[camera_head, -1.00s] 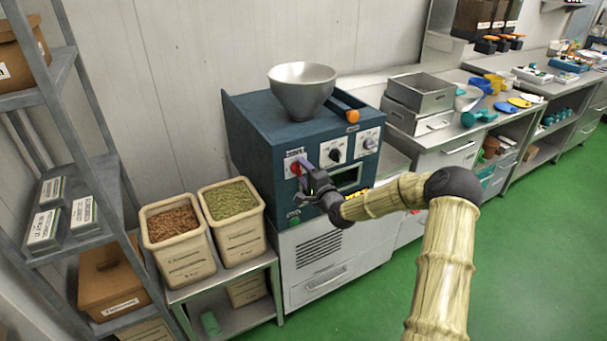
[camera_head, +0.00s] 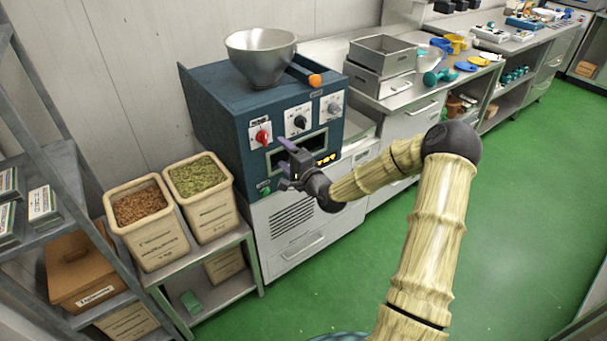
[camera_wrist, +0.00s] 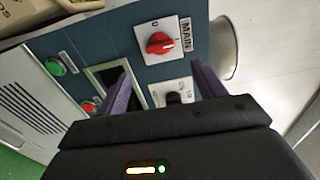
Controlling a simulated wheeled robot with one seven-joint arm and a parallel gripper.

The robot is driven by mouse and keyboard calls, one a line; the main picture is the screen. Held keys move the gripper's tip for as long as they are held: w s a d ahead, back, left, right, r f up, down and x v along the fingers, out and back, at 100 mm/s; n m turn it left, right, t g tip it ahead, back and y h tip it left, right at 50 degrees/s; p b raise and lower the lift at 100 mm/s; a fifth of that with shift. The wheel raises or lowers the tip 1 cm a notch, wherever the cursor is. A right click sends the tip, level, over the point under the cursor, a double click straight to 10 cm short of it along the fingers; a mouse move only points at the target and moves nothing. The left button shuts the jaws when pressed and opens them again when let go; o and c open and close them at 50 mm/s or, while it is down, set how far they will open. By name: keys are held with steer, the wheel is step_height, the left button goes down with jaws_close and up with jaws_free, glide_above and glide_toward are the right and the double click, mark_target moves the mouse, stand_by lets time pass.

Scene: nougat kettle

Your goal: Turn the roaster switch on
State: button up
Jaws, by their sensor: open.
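The roaster (camera_head: 215,110) is a dark blue box with a front control panel. Its red rotary switch (camera_head: 261,136) sits on a white plate at the panel's upper left. In the wrist view the red switch (camera_wrist: 160,43), labelled MAIN, shows uncovered beyond the fingers. I cannot read its exact setting. My gripper (camera_head: 284,158) is open and empty, below and right of the red switch, in front of the panel window. In the wrist view the purple fingers (camera_wrist: 162,88) stand apart, with a black knob (camera_wrist: 174,97) showing between them.
A green button (camera_wrist: 55,66) and a red button (camera_wrist: 89,106) are also on the panel. A metal bowl (camera_head: 260,55) stands on top. Bins of ingredients (camera_head: 148,222) stand at left. The green floor is clear at right.

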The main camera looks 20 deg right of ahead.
steer(key=v, duration=0.9)
steer(key=shift+b, duration=0.4)
steer(key=shift+s, duration=0.1)
steer(key=s+a+f+n+g+h+p, duration=0.2)
steer(key=s+a+f+n+g+p, duration=0.15)
steer(key=s+a+n+g, duration=0.35)
steer(key=s+r+n+g+h+p, duration=0.1)
steer(key=s+r+n+g+p, duration=0.1)
steer(key=s+r, duration=0.4)
steer(key=s+r+n+g+h+p, duration=0.2)
steer(key=s+r+n+g, duration=0.3)
steer(key=s, duration=0.5)
steer(key=shift+s+d+r+n+g+h+p, duration=0.3)
steer(key=shift+r+p, duration=0.3)
steer(key=shift+p, duration=0.25)
